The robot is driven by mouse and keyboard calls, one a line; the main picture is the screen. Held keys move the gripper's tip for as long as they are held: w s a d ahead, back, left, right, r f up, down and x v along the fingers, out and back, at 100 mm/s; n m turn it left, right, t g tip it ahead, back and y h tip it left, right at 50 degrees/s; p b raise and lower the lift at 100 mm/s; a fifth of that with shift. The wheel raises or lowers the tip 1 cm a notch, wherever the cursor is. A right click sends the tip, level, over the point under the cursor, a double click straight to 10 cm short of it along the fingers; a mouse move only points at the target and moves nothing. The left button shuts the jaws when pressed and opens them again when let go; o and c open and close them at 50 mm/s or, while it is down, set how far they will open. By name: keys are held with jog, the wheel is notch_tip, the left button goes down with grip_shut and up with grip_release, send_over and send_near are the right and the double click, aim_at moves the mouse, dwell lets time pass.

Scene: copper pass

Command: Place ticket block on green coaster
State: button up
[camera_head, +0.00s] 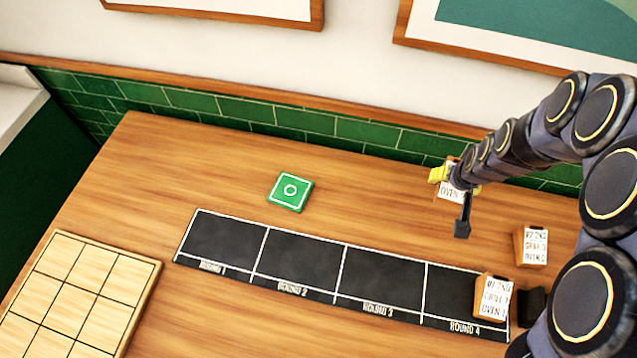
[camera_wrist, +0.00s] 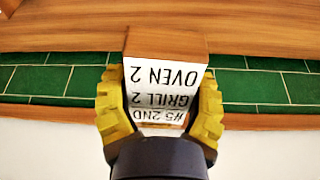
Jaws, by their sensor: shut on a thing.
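My gripper (camera_head: 456,182) is at the right of the table near the green tile wall. In the wrist view, the yellow fingers of my gripper (camera_wrist: 161,98) are shut on a wooden ticket block (camera_wrist: 166,74) from both sides. Its white label reads "#5 2ND, GRILL 2, OVEN 2". In the head view this held ticket block (camera_head: 450,195) is partly hidden by my gripper. The green coaster (camera_head: 290,191), square with a white border and ring, lies flat and empty at the table's middle, well left of my gripper.
A black strip (camera_head: 303,257) marked ROUND 1 to ROUND 4 lies in front of the coaster. One ticket block (camera_head: 493,297) stands on ROUND 4, another (camera_head: 531,246) behind it. A gridded wooden board (camera_head: 152,268) is at left. Wood between gripper and coaster is clear.

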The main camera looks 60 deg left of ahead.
jog(key=s+a, duration=1)
jog(key=a, duration=0.3)
jog(key=n, duration=0.1)
send_over(292, 185)
jog(key=shift+s+d+f, duration=0.15)
jog(key=shift+d+f, duration=0.05)
jog(key=shift+f, duration=0.35)
jog(key=shift+s+d+f, duration=0.15)
jog(key=shift+f, duration=3.95)
jog(key=shift+f, duration=0.15)
jog(key=o, duration=1.2)
jog(key=shift+c, duration=0.2)
